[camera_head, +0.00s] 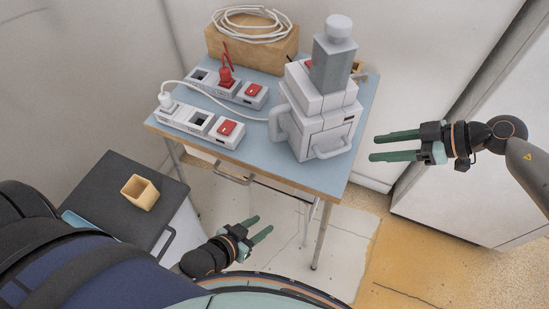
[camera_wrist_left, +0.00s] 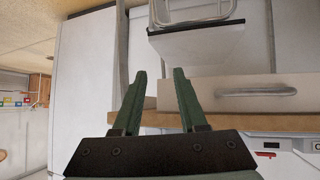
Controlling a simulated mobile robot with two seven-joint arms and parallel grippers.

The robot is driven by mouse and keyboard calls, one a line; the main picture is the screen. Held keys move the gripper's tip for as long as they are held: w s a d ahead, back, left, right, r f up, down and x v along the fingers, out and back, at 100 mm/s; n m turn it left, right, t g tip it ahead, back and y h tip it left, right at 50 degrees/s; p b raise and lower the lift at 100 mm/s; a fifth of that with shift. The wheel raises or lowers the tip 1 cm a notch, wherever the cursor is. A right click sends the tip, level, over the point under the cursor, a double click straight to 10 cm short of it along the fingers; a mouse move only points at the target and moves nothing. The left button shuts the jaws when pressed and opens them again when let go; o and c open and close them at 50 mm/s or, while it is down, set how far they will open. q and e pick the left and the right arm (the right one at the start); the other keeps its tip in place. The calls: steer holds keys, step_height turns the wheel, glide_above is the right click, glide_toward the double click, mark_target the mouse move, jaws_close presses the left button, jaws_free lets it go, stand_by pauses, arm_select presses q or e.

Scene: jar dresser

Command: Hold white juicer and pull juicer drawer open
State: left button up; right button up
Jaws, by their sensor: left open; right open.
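The white juicer (camera_head: 322,103) stands upright on the right part of the blue-topped table (camera_head: 270,160), with a grey block and round knob on top. Its drawer, with a loop handle (camera_head: 333,147), is low on its front and looks shut. A larger side handle (camera_head: 278,122) is on its left. My right gripper (camera_head: 371,147) is open and empty, right of the juicer and apart from it, fingers pointing left. My left gripper (camera_head: 265,226) is open and empty, low in front of the table. Its spread fingers also show in the left wrist view (camera_wrist_left: 157,75). I cannot make out the juicer there.
Two power strips (camera_head: 228,90) with red switches and a white cable lie left of the juicer. A wooden box (camera_head: 250,46) with coiled cable stands behind. A dark cart top (camera_head: 115,200) holds a small yellow box (camera_head: 140,192). A white cabinet (camera_head: 470,190) stands right.

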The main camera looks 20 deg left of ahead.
arm_select(q)
steer(key=w+d+r+m+t+h, duration=0.2)
steer(key=w+d+r+t+h, duration=0.25)
steer(key=r, duration=0.55)
steer(key=w+r+n+t+y, duration=0.35)
steer(key=r+t, duration=0.25)
steer(key=r, duration=0.5)
steer(key=n+g+y, duration=0.3)
steer(key=y, duration=0.4)
glide_toward(272, 127)
steer(key=shift+t, duration=0.25)
steer(key=w, duration=0.3)
steer(key=w+a, duration=0.1)
steer(key=w, duration=0.7)
steer(key=shift+a, duration=0.4)
steer(key=shift+c, duration=0.3)
jaws_close()
steer(key=shift+f, duration=0.1)
